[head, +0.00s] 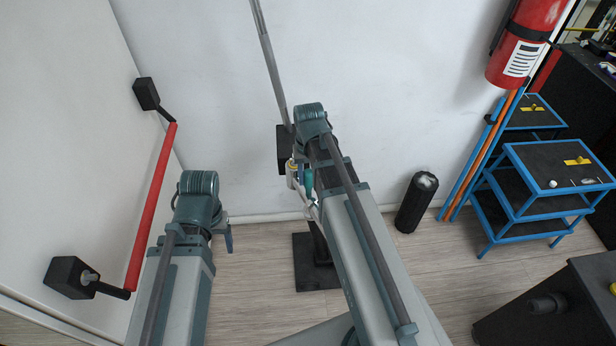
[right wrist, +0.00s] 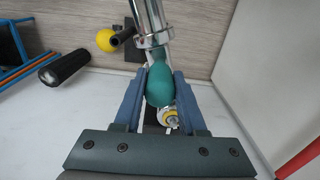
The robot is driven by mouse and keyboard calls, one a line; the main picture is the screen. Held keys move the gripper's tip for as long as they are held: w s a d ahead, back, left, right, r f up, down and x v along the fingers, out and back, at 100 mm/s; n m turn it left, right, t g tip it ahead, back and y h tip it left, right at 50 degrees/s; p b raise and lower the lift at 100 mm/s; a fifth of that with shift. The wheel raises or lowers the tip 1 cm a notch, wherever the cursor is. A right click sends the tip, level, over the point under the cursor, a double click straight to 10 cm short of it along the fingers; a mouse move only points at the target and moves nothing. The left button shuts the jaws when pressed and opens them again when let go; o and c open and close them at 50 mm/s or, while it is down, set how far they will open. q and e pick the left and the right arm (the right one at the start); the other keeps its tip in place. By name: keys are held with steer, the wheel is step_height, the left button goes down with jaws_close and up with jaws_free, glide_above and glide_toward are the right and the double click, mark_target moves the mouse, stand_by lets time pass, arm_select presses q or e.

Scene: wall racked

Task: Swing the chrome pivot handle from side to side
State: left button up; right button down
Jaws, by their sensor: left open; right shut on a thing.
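The chrome pivot handle (right wrist: 152,22) is a shiny tube with a collar and a teal grip (right wrist: 160,84). In the right wrist view the teal grip lies between the two blue fingers of my right gripper (right wrist: 158,80), which is shut on it. In the head view a little of the teal grip (head: 308,182) shows beside my right arm, which hides most of the handle. A white and yellow round part (right wrist: 171,118) sits near the grip's end. My left gripper (head: 226,238) is open and empty, low at the left; its arm hides much of it.
A black block (head: 283,150) with a grey pole is by the wall. A black stand (head: 312,275) is on the floor behind my right arm. A red bar (head: 152,205) crosses the white door at left. A black cylinder (head: 413,205) and a blue trolley (head: 540,165) stand right.

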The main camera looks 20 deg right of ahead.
steer(key=shift+c, duration=2.4)
jaws_free()
steer(key=shift+d, duration=0.15)
steer(key=shift+r, duration=0.1)
steer(key=shift+r+p, duration=0.85)
steer(key=shift+p, duration=0.05)
step_height(320, 180, up, 12)
steer(key=p, duration=1.2)
steer(key=s+a+f+n+b, duration=0.3)
steer(key=s+a+f+b, duration=0.3)
steer(key=a, duration=0.3)
steer(key=s+a+f+n+h+b, duration=0.1)
steer(key=s+a+f+n+b, duration=0.2)
steer(key=s+a+f+b, duration=0.3)
steer(key=a+f+b, duration=0.1)
steer(key=a, duration=0.1)
steer(key=shift+a+n, duration=0.3)
steer(key=shift+a, duration=0.05)
